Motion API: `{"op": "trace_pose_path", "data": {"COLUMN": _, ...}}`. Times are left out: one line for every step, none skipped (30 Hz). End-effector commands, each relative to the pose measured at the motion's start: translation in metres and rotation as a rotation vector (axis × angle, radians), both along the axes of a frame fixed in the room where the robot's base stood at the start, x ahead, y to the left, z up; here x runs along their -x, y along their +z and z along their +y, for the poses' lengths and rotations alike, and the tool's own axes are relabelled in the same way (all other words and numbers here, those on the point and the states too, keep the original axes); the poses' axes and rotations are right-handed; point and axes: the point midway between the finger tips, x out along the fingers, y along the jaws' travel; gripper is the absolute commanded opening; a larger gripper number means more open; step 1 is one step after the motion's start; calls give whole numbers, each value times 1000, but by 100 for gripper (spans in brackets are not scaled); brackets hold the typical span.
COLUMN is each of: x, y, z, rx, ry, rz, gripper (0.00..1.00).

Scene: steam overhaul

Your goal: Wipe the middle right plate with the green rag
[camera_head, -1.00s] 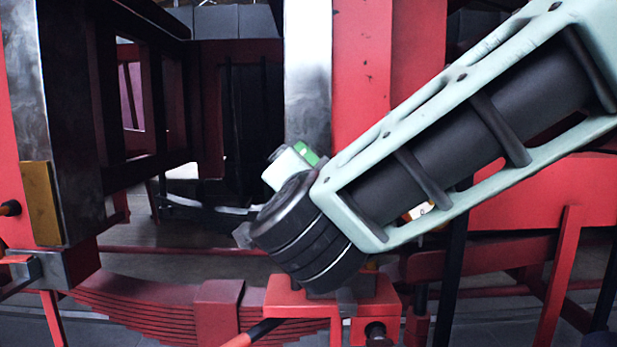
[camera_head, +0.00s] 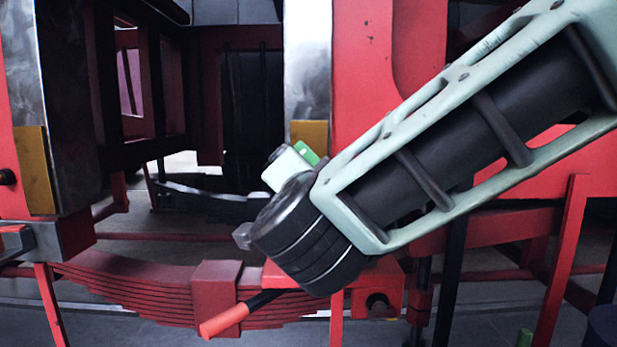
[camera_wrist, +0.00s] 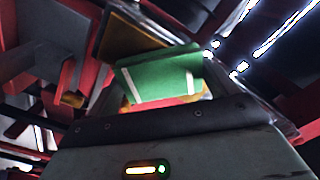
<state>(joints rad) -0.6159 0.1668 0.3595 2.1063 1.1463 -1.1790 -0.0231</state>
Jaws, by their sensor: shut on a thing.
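The green rag (camera_wrist: 160,75) is a flat green piece at the end of my gripper (camera_wrist: 162,88), which is shut on it. In the head view a small part of the rag (camera_head: 306,152) shows beside my wrist. A brass-coloured plate (camera_head: 312,132) sits low on the right steel upright, just behind the rag and partly hidden by it. In the wrist view a brown-gold plate (camera_wrist: 147,38) lies beyond the rag. I cannot tell whether rag and plate touch. The fingertips (camera_head: 300,157) are largely hidden in the head view.
Another brass plate (camera_head: 34,168) is on the left steel upright (camera_head: 48,90). Below lies a red leaf spring (camera_head: 140,285) with a red-ended bar (camera_head: 225,320). Red frame beams (camera_head: 365,70) stand close around my arm. A dark gap opens between the uprights.

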Motion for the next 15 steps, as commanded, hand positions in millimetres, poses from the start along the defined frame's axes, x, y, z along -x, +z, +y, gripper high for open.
{"op": "trace_pose_path", "data": {"x": 0, "y": -3, "z": 0, "rx": 0, "ry": 0, "rz": 0, "gripper": 68}}
{"op": "trace_pose_path", "data": {"x": 0, "y": -5, "z": 0, "rx": 0, "ry": 0, "rz": 0, "gripper": 68}}
{"op": "trace_pose_path", "data": {"x": -1, "y": -8, "z": 0, "rx": 0, "ry": 0, "rz": 0, "gripper": 68}}
{"op": "trace_pose_path", "data": {"x": -1, "y": -11, "z": 0, "rx": 0, "ry": 0, "rz": 0, "gripper": 68}}
{"op": "trace_pose_path", "data": {"x": -1, "y": -14, "z": 0, "rx": 0, "ry": 0, "rz": 0, "gripper": 68}}
{"op": "trace_pose_path", "data": {"x": -1, "y": -18, "z": 0, "rx": 0, "ry": 0, "rz": 0, "gripper": 68}}
{"op": "trace_pose_path", "data": {"x": -1, "y": -20, "z": 0, "rx": 0, "ry": 0, "rz": 0, "gripper": 68}}
{"op": "trace_pose_path", "data": {"x": -2, "y": -23, "z": 0, "rx": 0, "ry": 1, "rz": -1, "gripper": 68}}
{"op": "trace_pose_path", "data": {"x": -2, "y": -26, "z": 0, "rx": 0, "ry": 1, "rz": -1, "gripper": 68}}
{"op": "trace_pose_path", "data": {"x": -2, "y": -29, "z": 0, "rx": 0, "ry": 1, "rz": -1, "gripper": 68}}
{"op": "trace_pose_path", "data": {"x": -2, "y": -31, "z": 0, "rx": 0, "ry": 1, "rz": -1, "gripper": 68}}
{"op": "trace_pose_path", "data": {"x": -2, "y": -35, "z": 0, "rx": 0, "ry": 1, "rz": -1, "gripper": 68}}
{"op": "trace_pose_path", "data": {"x": -3, "y": -36, "z": 0, "rx": 0, "ry": 1, "rz": -1, "gripper": 68}}
{"op": "trace_pose_path", "data": {"x": -3, "y": -38, "z": 0, "rx": 0, "ry": 1, "rz": -1, "gripper": 68}}
{"op": "trace_pose_path", "data": {"x": -3, "y": -38, "z": 0, "rx": 0, "ry": 1, "rz": -1, "gripper": 68}}
